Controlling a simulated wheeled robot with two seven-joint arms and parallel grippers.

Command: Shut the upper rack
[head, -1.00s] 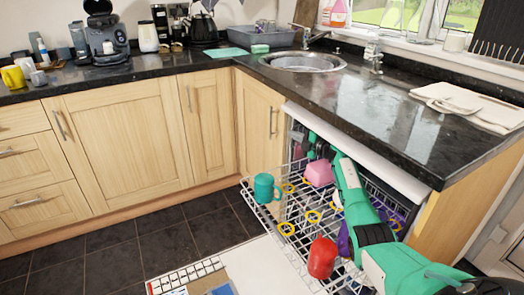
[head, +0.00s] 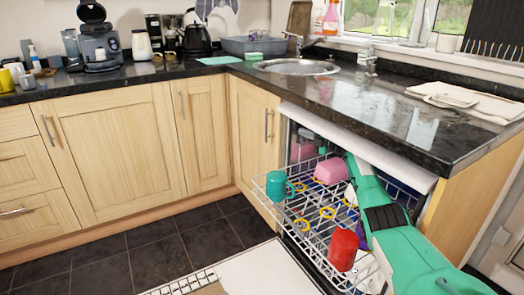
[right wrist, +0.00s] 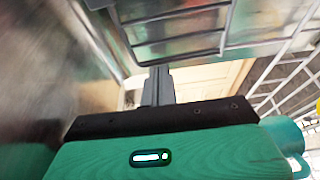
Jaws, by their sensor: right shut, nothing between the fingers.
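The upper rack (head: 305,222), a white wire basket with yellow loops, is pulled out from under the counter at the dishwasher opening. It carries a teal mug (head: 276,186), a pink cup (head: 331,171) and a red cup (head: 343,250). My green right arm reaches in from the lower right across the rack's right side. Its fingertips are hidden or unclear in the head view. In the right wrist view my right gripper (right wrist: 158,82) is shut and empty, close to the wires; contact cannot be told. My left gripper is out of view.
The open dishwasher door (head: 255,272) lies low in front, below the rack. The black countertop (head: 330,95) overhangs the opening. A wooden cabinet (head: 252,135) stands left of the opening. Dark floor tiles (head: 165,255) at the left are clear.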

